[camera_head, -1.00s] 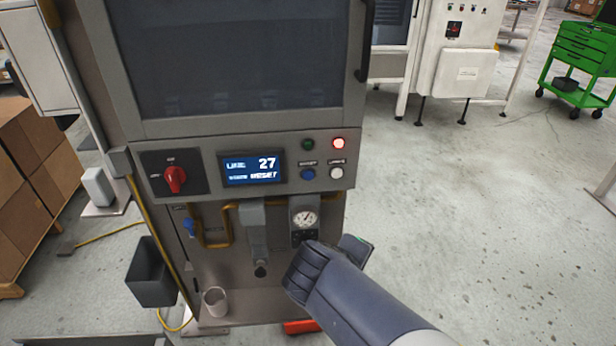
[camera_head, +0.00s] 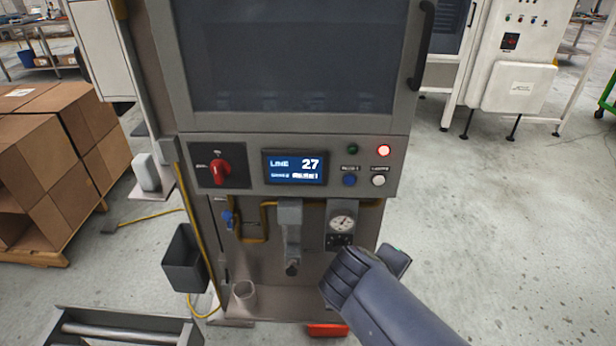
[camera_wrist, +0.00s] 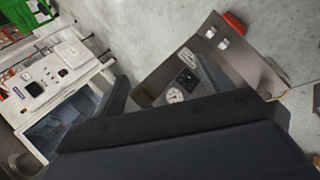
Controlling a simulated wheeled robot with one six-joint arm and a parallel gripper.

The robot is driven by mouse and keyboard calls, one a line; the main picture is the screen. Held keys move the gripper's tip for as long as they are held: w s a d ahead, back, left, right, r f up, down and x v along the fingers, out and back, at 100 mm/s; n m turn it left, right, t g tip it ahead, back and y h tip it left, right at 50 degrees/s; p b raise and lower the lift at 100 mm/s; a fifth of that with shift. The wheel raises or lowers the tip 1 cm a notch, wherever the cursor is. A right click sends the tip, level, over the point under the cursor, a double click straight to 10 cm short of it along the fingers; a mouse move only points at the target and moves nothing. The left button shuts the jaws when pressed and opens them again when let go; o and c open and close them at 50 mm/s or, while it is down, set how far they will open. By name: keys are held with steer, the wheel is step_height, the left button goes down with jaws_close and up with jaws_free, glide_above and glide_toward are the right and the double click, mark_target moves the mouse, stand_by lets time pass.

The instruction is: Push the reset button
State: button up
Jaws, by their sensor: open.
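The machine's control panel (camera_head: 250,187) faces me in the head view.
A red rotary switch (camera_head: 221,170) is left on the panel. A gauge (camera_head: 343,222) and a grey bracket (camera_head: 290,228) are below it. A black bin (camera_head: 184,262) hangs at left, near cardboard boxes (camera_head: 48,150).

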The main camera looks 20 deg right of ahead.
steer(key=shift+c, duration=0.5)
jaws_close()
stand_by(0.4)
stand_by(0.9)
